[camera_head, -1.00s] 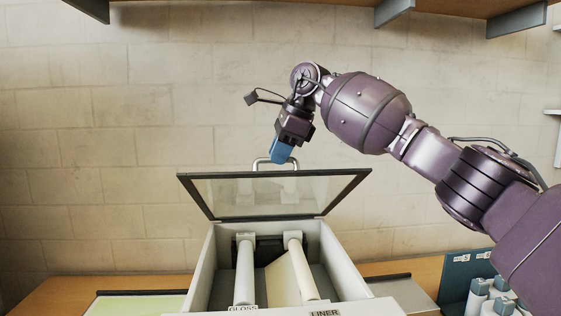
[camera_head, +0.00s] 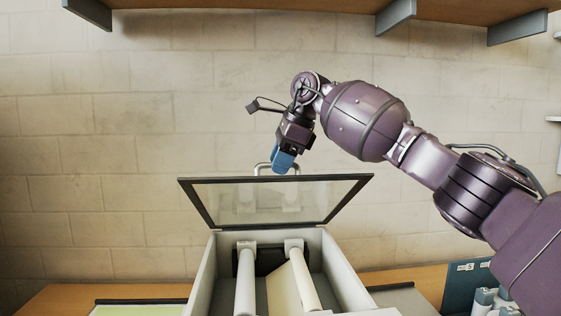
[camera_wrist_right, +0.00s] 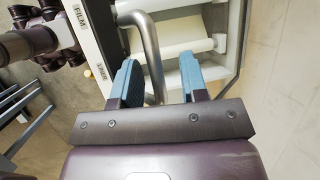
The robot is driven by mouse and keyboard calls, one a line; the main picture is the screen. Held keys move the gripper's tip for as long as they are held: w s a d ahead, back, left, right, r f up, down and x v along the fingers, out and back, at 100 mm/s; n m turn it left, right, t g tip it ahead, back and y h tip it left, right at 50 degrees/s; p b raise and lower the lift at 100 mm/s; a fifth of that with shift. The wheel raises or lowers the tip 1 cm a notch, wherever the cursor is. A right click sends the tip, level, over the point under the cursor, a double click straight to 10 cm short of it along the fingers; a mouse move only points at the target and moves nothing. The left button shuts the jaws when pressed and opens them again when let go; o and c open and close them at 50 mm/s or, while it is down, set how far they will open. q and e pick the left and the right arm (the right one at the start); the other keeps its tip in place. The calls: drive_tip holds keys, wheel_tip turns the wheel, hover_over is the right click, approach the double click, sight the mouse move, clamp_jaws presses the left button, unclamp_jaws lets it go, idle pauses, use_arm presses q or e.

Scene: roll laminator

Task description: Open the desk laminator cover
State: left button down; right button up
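The laminator cover (camera_head: 277,202) is a clear panel in a dark frame, raised and tilted up above the open laminator body (camera_head: 205,280). A curved metal handle (camera_head: 263,168) is at the cover's upper edge. My right gripper (camera_head: 282,165) is at this handle, its blue fingers pointing down. In the right wrist view, the handle bar (camera_wrist_right: 150,45) passes between the two fingers of my right gripper (camera_wrist_right: 160,85); they stand apart, with a clear gap on the right side of the bar. My left gripper does not show.
Inside the body are a white roller (camera_head: 245,280) and a cream roll (camera_head: 292,285). A green mat (camera_head: 135,311) lies at left, and a dark blue rack (camera_head: 463,283) stands at right. A wooden shelf (camera_head: 280,5) with brackets hangs above. The wall is behind.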

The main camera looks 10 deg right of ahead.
drive_tip(key=shift+d+r, duration=0.1)
drive_tip(key=shift+r, duration=0.05)
drive_tip(key=v, duration=1)
drive_tip(key=shift+r, duration=0.2)
drive_tip(key=shift+d, duration=0.1)
drive_tip(key=shift+c, duration=0.4)
